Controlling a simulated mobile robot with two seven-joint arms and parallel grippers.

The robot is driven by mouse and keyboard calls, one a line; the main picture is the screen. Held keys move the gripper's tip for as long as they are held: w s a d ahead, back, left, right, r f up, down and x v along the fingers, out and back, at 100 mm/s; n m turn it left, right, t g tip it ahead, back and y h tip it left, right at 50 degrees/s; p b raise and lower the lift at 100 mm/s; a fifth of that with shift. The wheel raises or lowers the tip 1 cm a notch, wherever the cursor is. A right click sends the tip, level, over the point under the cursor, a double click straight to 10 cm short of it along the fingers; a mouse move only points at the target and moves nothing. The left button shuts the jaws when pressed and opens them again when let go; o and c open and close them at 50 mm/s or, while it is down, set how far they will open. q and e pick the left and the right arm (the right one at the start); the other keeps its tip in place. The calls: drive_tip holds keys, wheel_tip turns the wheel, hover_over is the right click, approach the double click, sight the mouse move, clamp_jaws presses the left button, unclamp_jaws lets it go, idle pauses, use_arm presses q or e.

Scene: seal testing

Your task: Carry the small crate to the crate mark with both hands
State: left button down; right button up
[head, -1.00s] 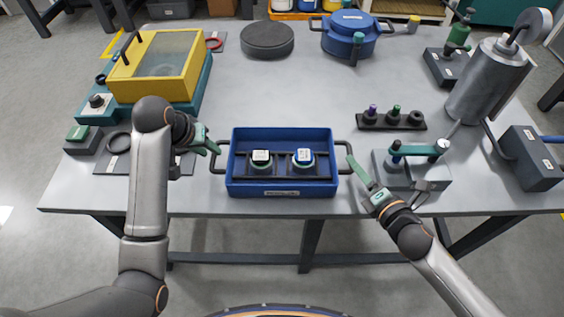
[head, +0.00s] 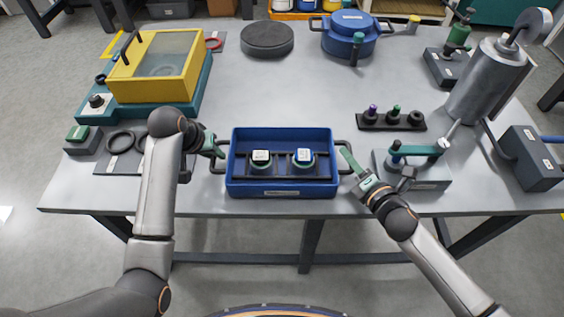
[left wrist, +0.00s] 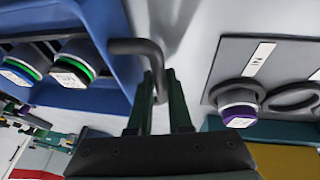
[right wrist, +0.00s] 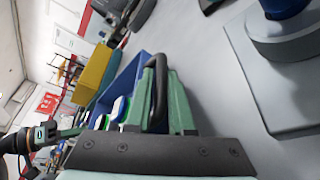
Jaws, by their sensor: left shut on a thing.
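The small crate (head: 282,190) is blue and sits level at the table's front edge, with a black handle on each side. It holds two white-labelled jars, one with a black top (head: 261,158) and one with a blue top (head: 303,157), behind a dark bar. My left gripper (head: 217,150) is shut on the crate's left handle (left wrist: 150,52). My right gripper (head: 346,156) is at the right handle (right wrist: 158,85); its fingers stand apart with the handle between them. I cannot make out the crate mark.
A grey plate with dark rings (head: 113,165) lies left of the crate. A grey fixture with a green lever (head: 430,183) stands close on the right. A peg rack (head: 390,122) is behind it. A yellow-framed box (head: 190,80) stands back left. The table's middle behind the crate is clear.

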clamp_jaws()
idle(1.0)
drive_tip(key=shift+w+r, duration=0.1)
drive_tip(key=shift+r, duration=0.2)
